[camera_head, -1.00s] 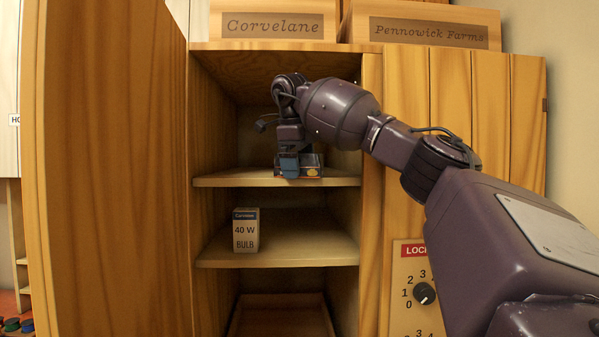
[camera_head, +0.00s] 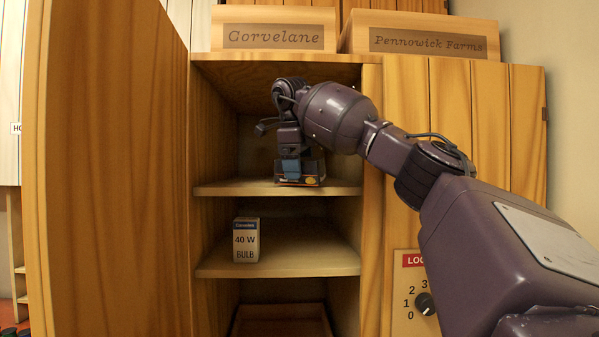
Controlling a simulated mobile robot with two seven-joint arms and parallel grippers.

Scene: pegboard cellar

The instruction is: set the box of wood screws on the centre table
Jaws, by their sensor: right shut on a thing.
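A small dark box with an orange patch (camera_head: 313,174), which looks like the box of wood screws, is at the upper shelf of the open cabinet. My right gripper (camera_head: 291,171) reaches down from above and is shut on it. The gripper and wrist hide much of the box, and its label cannot be read. Whether the box still touches the shelf is hard to tell. My left gripper is not in view. The centre table is not in view.
A 40 W bulb box (camera_head: 246,240) stands on the middle shelf (camera_head: 310,262). The open door (camera_head: 110,180) stands at the left. The upper shelf (camera_head: 225,188) edge lies close below the gripper. Crates marked Corvelane (camera_head: 273,16) and Pennowick Farms (camera_head: 425,20) stand on top.

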